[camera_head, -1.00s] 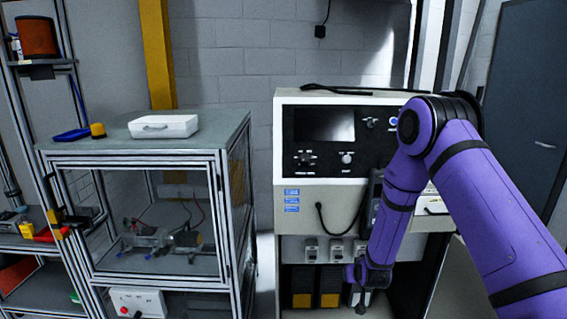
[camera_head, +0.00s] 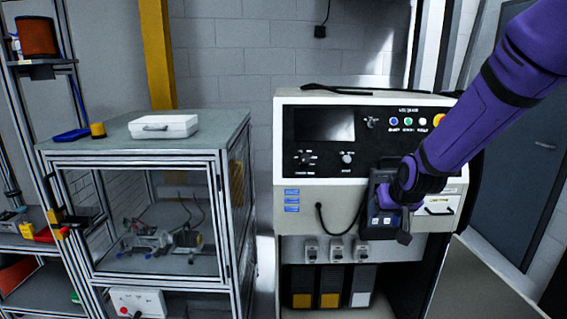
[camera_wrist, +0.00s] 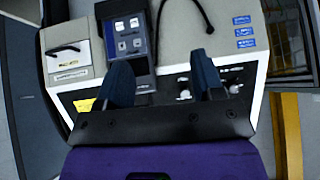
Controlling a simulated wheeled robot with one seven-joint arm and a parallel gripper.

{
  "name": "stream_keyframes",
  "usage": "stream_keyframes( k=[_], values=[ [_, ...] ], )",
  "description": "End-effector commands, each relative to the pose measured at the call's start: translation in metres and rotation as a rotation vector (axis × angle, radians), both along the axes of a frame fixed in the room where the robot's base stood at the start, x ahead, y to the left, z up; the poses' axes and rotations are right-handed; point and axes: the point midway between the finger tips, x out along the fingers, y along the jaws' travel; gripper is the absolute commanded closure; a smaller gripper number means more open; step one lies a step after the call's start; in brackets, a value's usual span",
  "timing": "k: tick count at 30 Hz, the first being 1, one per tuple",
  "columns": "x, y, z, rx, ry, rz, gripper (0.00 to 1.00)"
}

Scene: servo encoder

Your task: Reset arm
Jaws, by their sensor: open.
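My purple arm reaches in from the upper right in the head view, with my gripper (camera_head: 404,238) in front of the right side of the beige machine (camera_head: 262,205)... The machine's black control panel (camera_head: 440,105) has a dark screen, knobs and several coloured buttons. In the wrist view my gripper (camera_wrist: 165,75) has two dark fingers apart, with nothing seen between them. The machine shows upside down beyond the fingers, with a dark handheld unit (camera_wrist: 127,35) on its front. In the head view, part of that unit is hidden by my gripper.
A framed cabinet (camera_head: 140,165) with clear panels stands on the left, with a white case (camera_head: 163,126) on top. Shelving (camera_head: 40,72) is at the far left. A grey door (camera_head: 520,150) is at the right, behind my arm.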

Motion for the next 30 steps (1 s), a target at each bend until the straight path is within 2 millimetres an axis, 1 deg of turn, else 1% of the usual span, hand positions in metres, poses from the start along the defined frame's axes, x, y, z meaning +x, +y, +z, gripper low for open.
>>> stream_keyframes(
  k=[1, 6, 11, 15, 20, 24, 27, 30],
  values=[
    [-0.011, -0.002, 0.017, 0.0, -0.001, 0.0, 0.38],
    [-0.052, -0.009, 0.059, -0.003, 0.028, 0.001, 0.38],
    [-0.096, -0.016, 0.093, -0.009, 0.055, 0.0, 0.38],
    [-0.137, -0.022, 0.117, -0.014, 0.078, -0.004, 0.38],
    [-0.186, -0.028, 0.138, -0.022, 0.106, -0.009, 0.38],
    [-0.23, -0.034, 0.151, -0.028, 0.129, -0.016, 0.38],
    [-0.261, -0.037, 0.157, -0.032, 0.146, -0.022, 0.38],
    [-0.287, -0.039, 0.16, -0.035, 0.162, -0.028, 0.38]
  ],
)
